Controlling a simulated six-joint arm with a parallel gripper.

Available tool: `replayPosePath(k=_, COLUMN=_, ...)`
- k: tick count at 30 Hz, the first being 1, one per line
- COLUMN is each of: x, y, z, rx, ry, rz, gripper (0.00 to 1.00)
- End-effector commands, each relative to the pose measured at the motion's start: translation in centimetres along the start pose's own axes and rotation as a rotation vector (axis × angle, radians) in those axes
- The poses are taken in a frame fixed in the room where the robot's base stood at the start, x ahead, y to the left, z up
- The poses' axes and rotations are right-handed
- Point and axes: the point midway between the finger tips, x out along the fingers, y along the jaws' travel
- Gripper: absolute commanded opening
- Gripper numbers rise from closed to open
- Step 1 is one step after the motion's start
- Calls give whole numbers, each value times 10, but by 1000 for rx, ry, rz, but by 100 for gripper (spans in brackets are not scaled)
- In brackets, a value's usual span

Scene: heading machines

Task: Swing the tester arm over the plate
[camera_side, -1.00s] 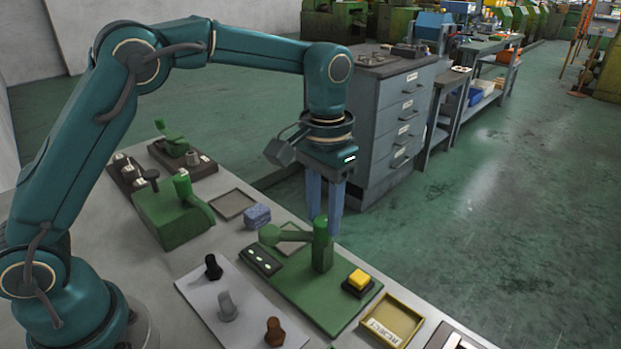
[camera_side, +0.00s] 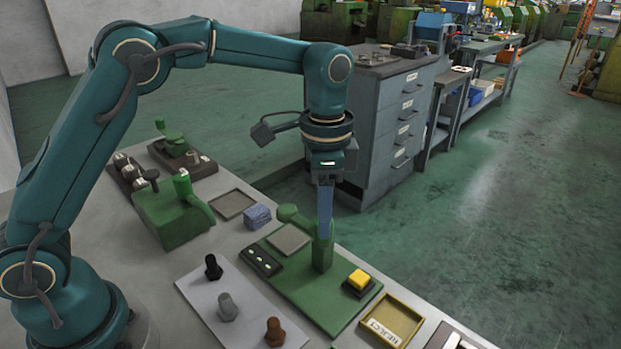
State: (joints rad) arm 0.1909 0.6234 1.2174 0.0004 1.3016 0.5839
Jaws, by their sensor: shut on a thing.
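The green tester (camera_side: 322,256) stands on a green base, with a thick upright post. Its tester arm (camera_side: 298,218) reaches from the post top toward the back left and ends in a round head (camera_side: 287,212). The grey square plate (camera_side: 288,239) lies on the base left of the post, and most of it shows uncovered. The head appears beyond the plate's back edge. My gripper (camera_side: 325,232) points down at the post top, shut on the tester arm at its pivot end. Its blue fingers are seen nearly edge-on, so the far one is hidden.
A dark strip with white dots (camera_side: 261,259) and a yellow button (camera_side: 358,279) flank the tester. A reject tray (camera_side: 408,318) lies at right. Several bolts stand on a pale board (camera_side: 246,322). Blue cloths (camera_side: 257,217) and an empty tray (camera_side: 231,205) lie behind.

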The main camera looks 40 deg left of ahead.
Motion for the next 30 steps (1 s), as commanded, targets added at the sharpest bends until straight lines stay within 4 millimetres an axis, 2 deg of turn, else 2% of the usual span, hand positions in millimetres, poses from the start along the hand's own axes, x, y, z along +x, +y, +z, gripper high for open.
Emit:
replayPosePath(k=16, x=-1, y=0, z=-1, rx=28, ry=4, rz=-3, gripper=0)
replayPosePath(k=17, x=-1, y=0, z=-1, rx=28, ry=4, rz=-3, gripper=43)
replayPosePath(k=18, x=-1, y=0, z=-1, rx=27, ry=4, rz=-3, gripper=58)
replayPosePath(k=19, x=-1, y=0, z=-1, rx=27, ry=4, rz=-2, gripper=69)
replayPosePath(k=30, x=-3, y=0, z=-1, rx=26, ry=3, rz=-2, gripper=69)
